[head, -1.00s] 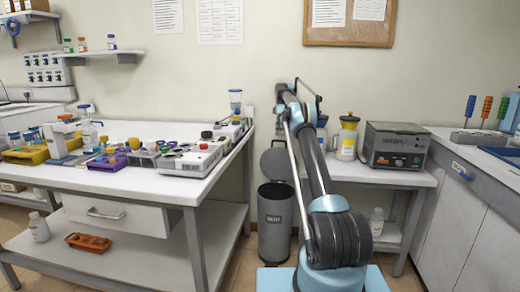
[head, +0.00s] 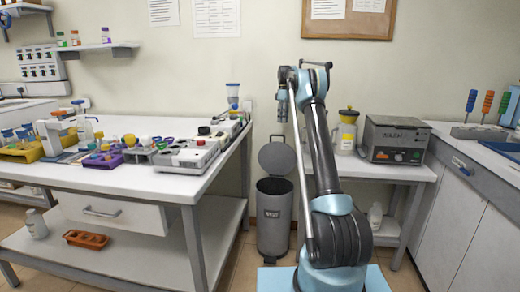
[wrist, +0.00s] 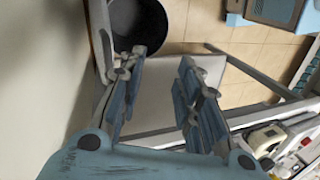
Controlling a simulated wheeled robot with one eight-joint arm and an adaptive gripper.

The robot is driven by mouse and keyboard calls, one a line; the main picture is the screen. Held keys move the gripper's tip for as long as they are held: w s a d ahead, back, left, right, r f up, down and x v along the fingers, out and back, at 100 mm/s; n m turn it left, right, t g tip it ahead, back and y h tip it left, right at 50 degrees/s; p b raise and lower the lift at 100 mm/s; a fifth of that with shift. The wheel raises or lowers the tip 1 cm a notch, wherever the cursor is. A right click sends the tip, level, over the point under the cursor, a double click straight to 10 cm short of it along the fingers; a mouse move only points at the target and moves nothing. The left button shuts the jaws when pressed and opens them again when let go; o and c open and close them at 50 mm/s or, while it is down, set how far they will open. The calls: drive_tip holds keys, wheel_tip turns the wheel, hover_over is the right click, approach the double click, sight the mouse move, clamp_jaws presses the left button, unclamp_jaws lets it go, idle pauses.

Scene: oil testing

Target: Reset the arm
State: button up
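My arm (head: 335,190) rises in the middle of the head view, bent at the top, with its end hanging down. My gripper (head: 282,112) shows small and dark there, in front of the wall above the bin. In the wrist view my gripper (wrist: 163,65) has its two blue-grey fingers well apart, with nothing between them. Floor and a pale surface show beyond the fingers.
A grey bin (head: 273,215) with its lid raised stands behind my arm. The left table (head: 140,190) holds racks, bottles and instruments. At right, a side table (head: 400,172) carries a boxy device (head: 395,138) and a yellow-topped bottle (head: 346,130).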

drive_tip(key=s+d+r+m+t, duration=0.1)
drive_tip(key=s+d+r+m, duration=0.3)
drive_tip(key=s, duration=0.7)
drive_tip(key=s+a+r+m+t, duration=0.1)
drive_tip(key=s+r, duration=0.6)
drive_tip(key=s, duration=0.5)
drive_tip(key=s+d+f+m+t, duration=0.1)
drive_tip(key=s+m, duration=0.1)
drive_tip(key=s, duration=0.9)
drive_tip(key=s+d+f+m, duration=0.1)
drive_tip(key=s+f, duration=0.2)
drive_tip(key=s, duration=0.3)
drive_tip(key=s+f+m+t, duration=0.1)
drive_tip(key=s+f, duration=0.2)
drive_tip(key=s, duration=0.4)
drive_tip(key=s+d+f+m, duration=0.1)
drive_tip(key=s+f+m, duration=0.15)
drive_tip(key=s, duration=0.35)
drive_tip(key=s+f+m+t, duration=0.1)
drive_tip(key=s+f+m, duration=0.1)
drive_tip(key=s+f, duration=1.2)
wheel_tip(320, 180, down, 2)
drive_tip(key=shift+s+f+t+h, duration=0.15)
drive_tip(key=shift+f+t+h, duration=0.05)
drive_tip(key=shift+t+h, duration=0.1)
